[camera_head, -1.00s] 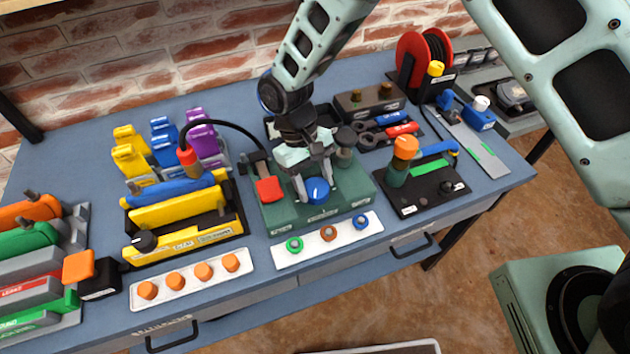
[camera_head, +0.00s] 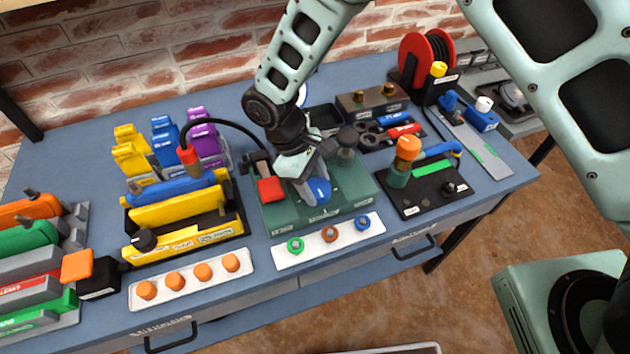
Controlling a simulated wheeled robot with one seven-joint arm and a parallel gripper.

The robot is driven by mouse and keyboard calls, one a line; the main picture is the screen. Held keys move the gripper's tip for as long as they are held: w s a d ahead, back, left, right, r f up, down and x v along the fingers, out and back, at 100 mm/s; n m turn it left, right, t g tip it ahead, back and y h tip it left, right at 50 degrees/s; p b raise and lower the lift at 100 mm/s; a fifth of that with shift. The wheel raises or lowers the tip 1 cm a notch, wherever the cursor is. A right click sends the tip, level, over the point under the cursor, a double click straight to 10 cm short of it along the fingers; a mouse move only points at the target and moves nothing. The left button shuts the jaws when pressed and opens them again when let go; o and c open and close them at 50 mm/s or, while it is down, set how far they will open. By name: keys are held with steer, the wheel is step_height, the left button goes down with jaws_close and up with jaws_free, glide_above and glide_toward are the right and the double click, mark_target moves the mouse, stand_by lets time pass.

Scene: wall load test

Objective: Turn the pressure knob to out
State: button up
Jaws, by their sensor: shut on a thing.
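The blue knob (camera_head: 320,190) with a white mark sits on the front of the green block unit (camera_head: 285,214) in the middle of the bench. I take it to be the pressure knob; its labels are too small to read. My gripper (camera_head: 309,187) is shut on the blue knob from above and partly hides it. The white mark now stands near the knob's right side. The arm and gripper cover part of the green unit behind the knob.
A white tray (camera_head: 330,253) with coloured rings lies in front. A black board with an orange-capped post (camera_head: 408,149) stands right.

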steer(key=o, duration=1)
steer(key=shift+c, duration=0.2)
steer(key=b+v, duration=0.2)
steer(key=v, duration=1.5)
steer(key=shift+b, duration=0.35)
steer(key=shift+a+r, duration=0.1)
steer(key=shift+r, duration=0.1)
steer(key=s+d+r+m+t+y, duration=0.1)
steer(key=s+d+m+y, duration=0.1)
steer(key=s+d, duration=0.6)
steer(key=s+d+r+m+t+y, duration=0.1)
steer(key=s+d+m+y, duration=0.1)
steer(key=s+d, duration=0.6)
steer(key=s, duration=0.5)
steer(key=shift+d+m, duration=0.15)
steer(key=shift+m, duration=0.25)
